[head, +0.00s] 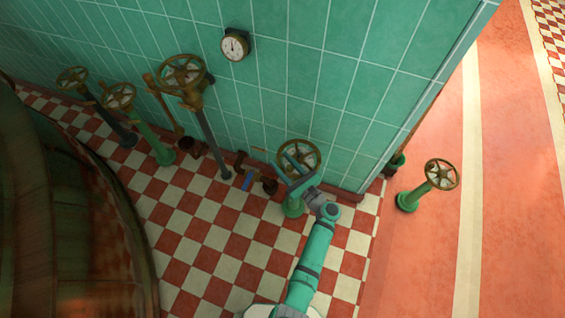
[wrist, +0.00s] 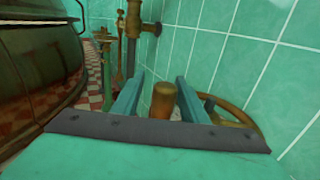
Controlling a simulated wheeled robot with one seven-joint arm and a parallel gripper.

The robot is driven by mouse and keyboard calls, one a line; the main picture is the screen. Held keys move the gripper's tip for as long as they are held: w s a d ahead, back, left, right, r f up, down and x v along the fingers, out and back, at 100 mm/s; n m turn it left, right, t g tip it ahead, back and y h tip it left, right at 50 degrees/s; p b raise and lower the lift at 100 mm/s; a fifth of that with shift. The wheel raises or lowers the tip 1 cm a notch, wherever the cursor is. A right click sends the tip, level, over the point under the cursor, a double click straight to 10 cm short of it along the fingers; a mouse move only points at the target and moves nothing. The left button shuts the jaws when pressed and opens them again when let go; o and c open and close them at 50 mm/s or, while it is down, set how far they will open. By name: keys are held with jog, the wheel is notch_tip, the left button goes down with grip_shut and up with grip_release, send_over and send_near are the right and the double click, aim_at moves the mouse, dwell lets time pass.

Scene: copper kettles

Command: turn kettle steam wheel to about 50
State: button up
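Several brass handwheels show; no readable label tells which is the kettle steam wheel. One brass wheel (head: 311,150) on a green post stands near the wall's right corner in the head view, with my gripper (head: 291,164) over its left side. In the wrist view, the two teal fingers of my gripper (wrist: 160,88) are apart, with a brown upright knob (wrist: 163,103) between them. I cannot tell whether either finger touches it. Part of the wheel's rim (wrist: 236,112) shows to the right, behind the fingers. A round dial (head: 235,46) hangs on the wall; its reading is too small to tell.
More wheels stand along the green tiled wall (head: 330,75): a tall one (head: 182,72) and two at the left (head: 118,96). Another wheel (head: 442,174) stands on the pink floor at right. A large dark vessel (head: 60,220) fills the left. Checkered floor (head: 215,260) lies clear between.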

jog(key=v, duration=1)
jog(key=shift+s+d, duration=0.2)
jog(key=shift+s, duration=0.1)
jog(key=s+a+f+n+g+h, duration=0.25)
jog(key=s+a+f, duration=0.2)
jog(key=f, duration=0.25)
jog(key=s+f+n+g+h, duration=0.15)
jog(key=s+n+h, duration=0.65)
jog(key=s, duration=0.9)
jog(key=s+r+n+t, duration=0.3)
jog(key=r+n, duration=0.5)
jog(key=r, duration=0.6)
jog(key=s+r+n+t+h, duration=0.1)
jog(key=s+r+n, duration=0.5)
jog(key=r, duration=0.8)
jog(key=n+t, duration=0.1)
jog(key=n, duration=0.2)
jog(key=shift+t, duration=0.4)
jog(key=shift+a, duration=0.15)
